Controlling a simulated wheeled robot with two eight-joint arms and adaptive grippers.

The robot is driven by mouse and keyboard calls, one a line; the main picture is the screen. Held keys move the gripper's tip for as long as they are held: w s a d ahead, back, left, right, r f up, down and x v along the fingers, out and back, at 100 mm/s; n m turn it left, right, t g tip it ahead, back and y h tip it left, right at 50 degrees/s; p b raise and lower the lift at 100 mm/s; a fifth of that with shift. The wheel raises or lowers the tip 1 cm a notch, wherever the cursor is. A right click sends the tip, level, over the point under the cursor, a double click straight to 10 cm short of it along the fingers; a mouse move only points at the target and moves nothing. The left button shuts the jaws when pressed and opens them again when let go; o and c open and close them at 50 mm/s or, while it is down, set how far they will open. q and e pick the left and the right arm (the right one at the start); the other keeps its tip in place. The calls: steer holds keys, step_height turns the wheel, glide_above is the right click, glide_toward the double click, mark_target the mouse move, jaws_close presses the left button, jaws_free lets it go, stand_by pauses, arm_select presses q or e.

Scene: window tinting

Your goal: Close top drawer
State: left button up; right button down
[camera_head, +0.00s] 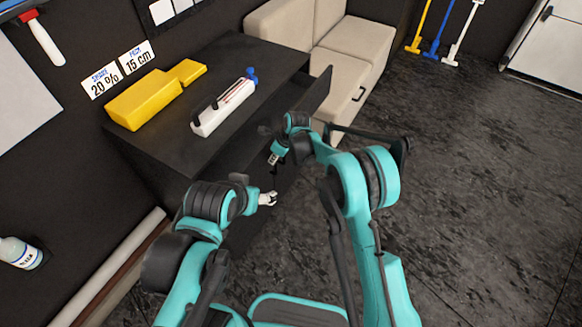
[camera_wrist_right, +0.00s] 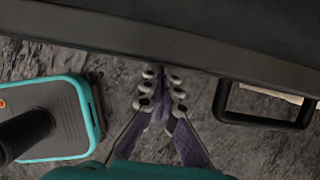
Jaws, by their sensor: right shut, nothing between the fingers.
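In the right wrist view the dark drawer front (camera_wrist_right: 180,48) crosses the top, with the black handle (camera_wrist_right: 262,122) to the right of the fingers. My right gripper (camera_head: 273,159) is shut and empty, close to the drawer front; its fingers (camera_wrist_right: 160,85) show together in the wrist view. My left gripper (camera_head: 268,198) is low beside the cabinet; its fingers are too small to read.
On the cabinet top lie a yellow block (camera_head: 145,100) and a white bottle (camera_head: 224,106) with a blue cap. A beige sofa (camera_head: 345,45) stands behind the open drawer. Long rolls (camera_head: 118,262) lean at lower left. The dark floor (camera_head: 480,170) at right is clear.

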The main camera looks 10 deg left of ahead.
steer(key=a, duration=0.2)
steer(key=w+a, duration=0.1)
steer(key=a, duration=0.2)
steer(key=w+a, duration=0.1)
steer(key=a, duration=0.2)
steer(key=shift+w, duration=0.25)
steer(key=shift+w+a, duration=0.25)
steer(key=shift+a, duration=0.35)
arm_select(q)
steer(key=shift+w+a, duration=0.1)
steer(key=shift+a, duration=0.25)
arm_select(e)
steer(key=shift+a, duration=0.15)
steer(key=shift+a+r, duration=0.1)
